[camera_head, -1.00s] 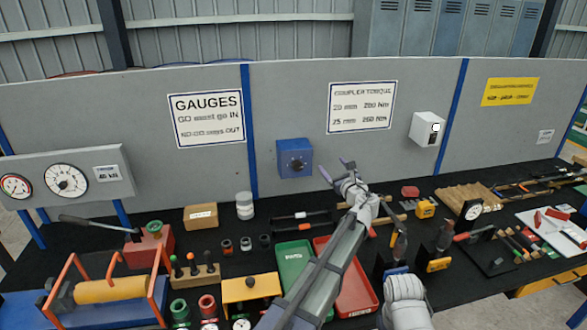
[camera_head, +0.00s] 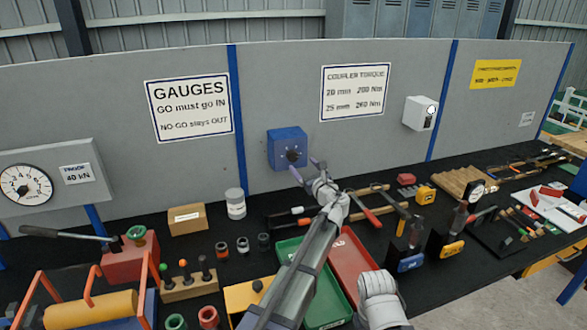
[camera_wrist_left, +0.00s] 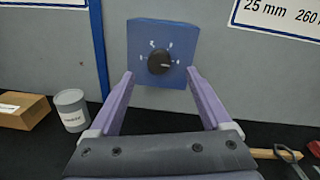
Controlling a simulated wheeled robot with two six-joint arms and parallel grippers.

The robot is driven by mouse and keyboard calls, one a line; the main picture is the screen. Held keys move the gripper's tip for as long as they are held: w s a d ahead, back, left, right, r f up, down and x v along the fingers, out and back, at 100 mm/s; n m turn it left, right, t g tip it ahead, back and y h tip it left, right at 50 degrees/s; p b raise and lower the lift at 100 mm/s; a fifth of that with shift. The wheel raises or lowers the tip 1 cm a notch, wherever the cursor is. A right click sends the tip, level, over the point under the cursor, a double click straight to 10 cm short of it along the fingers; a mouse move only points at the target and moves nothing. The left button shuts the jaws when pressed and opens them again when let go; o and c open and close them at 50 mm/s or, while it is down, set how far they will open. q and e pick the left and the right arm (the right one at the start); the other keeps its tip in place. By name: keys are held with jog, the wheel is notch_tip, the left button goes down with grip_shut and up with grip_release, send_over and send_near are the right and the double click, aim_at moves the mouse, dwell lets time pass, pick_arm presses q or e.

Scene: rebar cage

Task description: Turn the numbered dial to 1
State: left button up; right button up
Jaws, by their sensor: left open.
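The numbered dial is a black round knob (camera_head: 292,156) on a blue box (camera_head: 274,149) fixed to the grey panel. In the left wrist view the knob (camera_wrist_left: 161,61) sits on the blue face (camera_wrist_left: 146,32) with small pale marks around it, too small to read surely. A light pointer line on the knob seems to point right. My left gripper (camera_head: 305,167) is open and empty, just in front of and slightly below the box. In the left wrist view its fingertips (camera_wrist_left: 159,72) stand either side of the knob, apart from it.
Below, the black bench holds a white can (camera_head: 236,205), a cardboard box (camera_head: 187,219), a green tray (camera_head: 328,309) and a red tray (camera_head: 352,262). A white box (camera_head: 419,113) is on the panel to the right. The panel around the dial is clear.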

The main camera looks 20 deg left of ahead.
aim_at(294, 158)
pick_arm(q)
jog(key=shift+f+b, duration=0.3)
jog(key=shift+f, duration=0.4)
jog(key=x, duration=0.7)
jog(key=shift+w+a, duration=0.2)
jog(key=shift+w, duration=0.15)
grip_shut()
